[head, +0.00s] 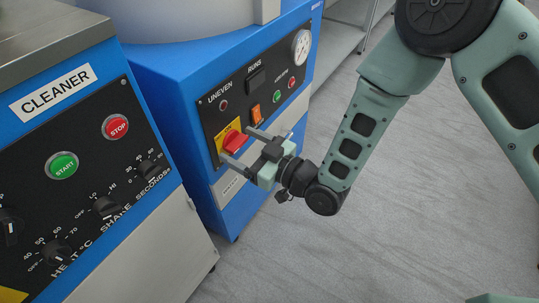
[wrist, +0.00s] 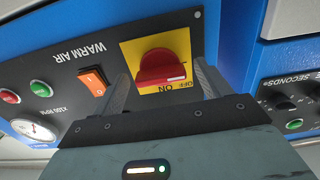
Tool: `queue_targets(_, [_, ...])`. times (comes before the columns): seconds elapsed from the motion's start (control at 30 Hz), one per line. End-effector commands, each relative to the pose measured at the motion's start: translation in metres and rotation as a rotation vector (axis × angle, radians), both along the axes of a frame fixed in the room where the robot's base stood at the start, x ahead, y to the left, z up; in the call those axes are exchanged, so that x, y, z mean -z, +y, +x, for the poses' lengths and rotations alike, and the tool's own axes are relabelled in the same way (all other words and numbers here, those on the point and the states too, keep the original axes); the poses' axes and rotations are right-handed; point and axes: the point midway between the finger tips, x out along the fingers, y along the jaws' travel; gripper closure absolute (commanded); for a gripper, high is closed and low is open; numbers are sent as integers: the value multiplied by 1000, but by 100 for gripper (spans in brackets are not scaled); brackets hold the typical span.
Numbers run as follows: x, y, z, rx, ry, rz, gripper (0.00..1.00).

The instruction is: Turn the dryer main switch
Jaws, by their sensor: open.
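The dryer main switch (head: 235,142) is a red rotary knob on a yellow plate, on the black front panel of a blue machine. In the wrist view the red knob (wrist: 161,68) is at upper centre, with ON and OFF printed on its yellow plate (wrist: 185,43). My gripper (head: 242,148) is in front of the panel at the knob. Its two fingers are open, one on each side of the knob in the wrist view (wrist: 163,92). I cannot tell whether either finger touches the knob. The exact pointing of the knob is hard to read.
An orange rocker switch (wrist: 92,80) marked WARM AIR, green and red buttons, and a round gauge (head: 301,47) share the panel. The blue cleaner machine (head: 110,75) stands close on the left. Grey floor (head: 400,220) is clear to the right.

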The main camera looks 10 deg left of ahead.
Motion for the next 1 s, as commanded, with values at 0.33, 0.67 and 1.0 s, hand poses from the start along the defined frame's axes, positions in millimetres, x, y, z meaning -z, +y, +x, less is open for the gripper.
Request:
queue_targets(0.33, [-1, -32, -13, 1, 4, -3, 24])
queue_targets(0.67, [0, -104, -43, 3, 5, -3, 24])
queue_targets(1.0, [0, -155, -64, 1, 2, -1, 24])
